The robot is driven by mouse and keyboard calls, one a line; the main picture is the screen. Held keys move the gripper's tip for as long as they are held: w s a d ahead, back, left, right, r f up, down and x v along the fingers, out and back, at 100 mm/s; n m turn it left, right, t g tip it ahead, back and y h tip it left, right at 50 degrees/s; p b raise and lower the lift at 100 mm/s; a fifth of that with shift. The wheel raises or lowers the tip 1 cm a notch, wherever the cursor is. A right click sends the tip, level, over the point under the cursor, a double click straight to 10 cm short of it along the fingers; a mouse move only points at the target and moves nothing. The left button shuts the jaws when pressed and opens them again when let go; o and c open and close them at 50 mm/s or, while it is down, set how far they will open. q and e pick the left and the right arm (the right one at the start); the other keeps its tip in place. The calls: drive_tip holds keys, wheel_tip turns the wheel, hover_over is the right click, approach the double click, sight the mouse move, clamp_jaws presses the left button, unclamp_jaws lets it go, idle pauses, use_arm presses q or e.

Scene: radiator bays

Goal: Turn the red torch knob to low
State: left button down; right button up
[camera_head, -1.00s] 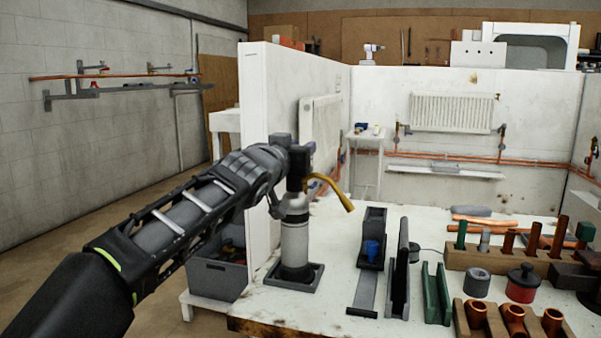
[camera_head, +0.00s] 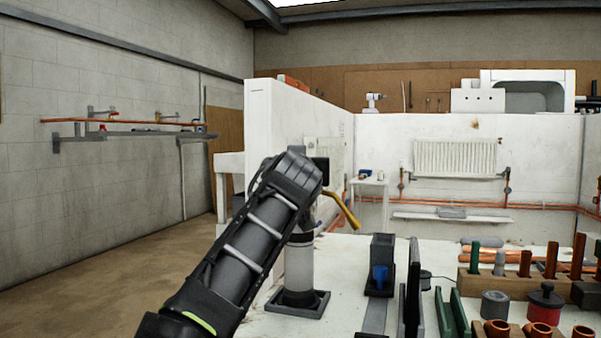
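The torch (camera_head: 299,268) stands upright in a dark square base on the white bench, with a pale canister and a brass nozzle (camera_head: 343,210) pointing right and down. Its red knob is not visible; my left arm's wrist covers much of the torch head. My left gripper (camera_head: 319,172) is at the height of the torch head, in front of or beside it. Its fingers are mostly hidden behind the wrist, so I cannot tell their opening or any contact. My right gripper is not in view.
A dark grey holder with a blue item (camera_head: 380,275) stands right of the torch, with dark and green channels (camera_head: 452,315) beyond it. A wooden rack (camera_head: 510,284) of copper pieces and a red pot (camera_head: 544,305) are further right. A white partition (camera_head: 262,120) rises behind the torch.

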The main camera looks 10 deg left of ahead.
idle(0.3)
use_arm(q)
drive_tip(key=c, duration=1.1)
unclamp_jaws()
drive_tip(key=shift+s, duration=0.1)
drive_tip(key=shift+s+d+f+b, duration=0.1)
drive_tip(key=shift+s+b, duration=0.15)
drive_tip(key=shift+b, duration=0.05)
drive_tip(key=s+b, duration=0.1)
drive_tip(key=s, duration=0.1)
drive_tip(key=s+d+b, duration=0.1)
drive_tip(key=s, duration=0.1)
drive_tip(key=s+b, duration=0.1)
drive_tip(key=s, duration=0.2)
drive_tip(key=shift+d+b, duration=0.15)
drive_tip(key=shift+b, duration=0.15)
